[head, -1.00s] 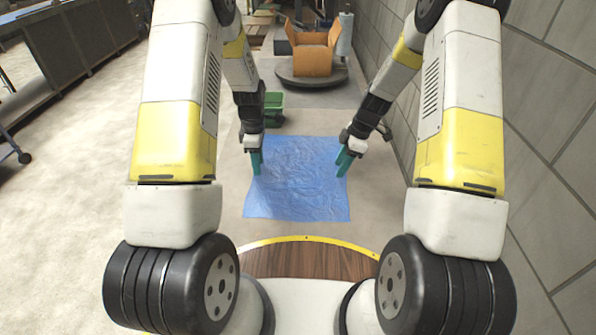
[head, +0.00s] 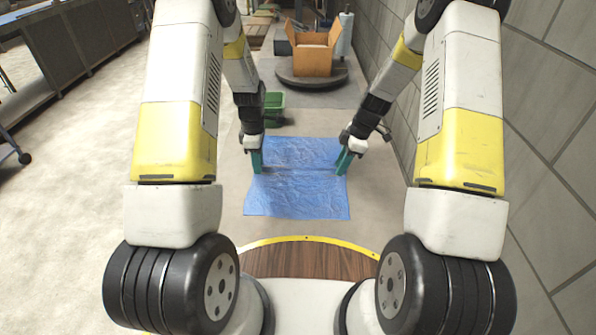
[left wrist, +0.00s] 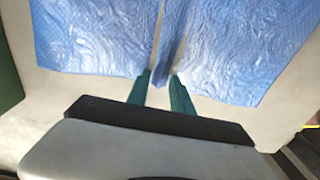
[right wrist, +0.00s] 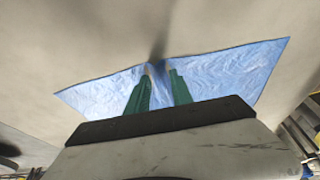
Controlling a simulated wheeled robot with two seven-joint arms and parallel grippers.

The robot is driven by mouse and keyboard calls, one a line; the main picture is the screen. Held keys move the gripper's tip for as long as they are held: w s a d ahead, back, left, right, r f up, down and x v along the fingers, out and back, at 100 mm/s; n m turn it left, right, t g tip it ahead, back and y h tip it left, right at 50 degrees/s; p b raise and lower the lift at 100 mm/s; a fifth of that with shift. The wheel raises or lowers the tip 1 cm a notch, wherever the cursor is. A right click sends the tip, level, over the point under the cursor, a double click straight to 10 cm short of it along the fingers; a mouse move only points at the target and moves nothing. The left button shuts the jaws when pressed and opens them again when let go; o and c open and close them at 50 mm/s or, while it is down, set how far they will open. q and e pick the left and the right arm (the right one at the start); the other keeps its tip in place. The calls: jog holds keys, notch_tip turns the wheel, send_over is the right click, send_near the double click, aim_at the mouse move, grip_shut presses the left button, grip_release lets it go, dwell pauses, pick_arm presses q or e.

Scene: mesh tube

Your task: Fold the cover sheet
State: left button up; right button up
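My left gripper (head: 256,171) is at the sheet's left edge. In the left wrist view the fingers (left wrist: 161,84) stand either side of a gathered strip of the sheet (left wrist: 95,40) and appear shut on it. My right gripper (head: 343,170) is at the right edge. In the right wrist view its fingers (right wrist: 159,76) appear shut on a gathered fold of the sheet (right wrist: 225,75). The fingertips are partly hidden by the sheet.
A green bin (head: 273,108) stands beyond the sheet on the left. Further back an open cardboard box (head: 312,55) sits on a dark round platform (head: 311,78). A grey block wall (head: 545,140) runs along the right.

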pick_arm(q)
grip_shut()
pick_arm(e)
grip_shut()
pick_arm(q)
jog(key=shift+p, duration=2.55)
pick_arm(e)
jog(key=shift+s+f, duration=0.1)
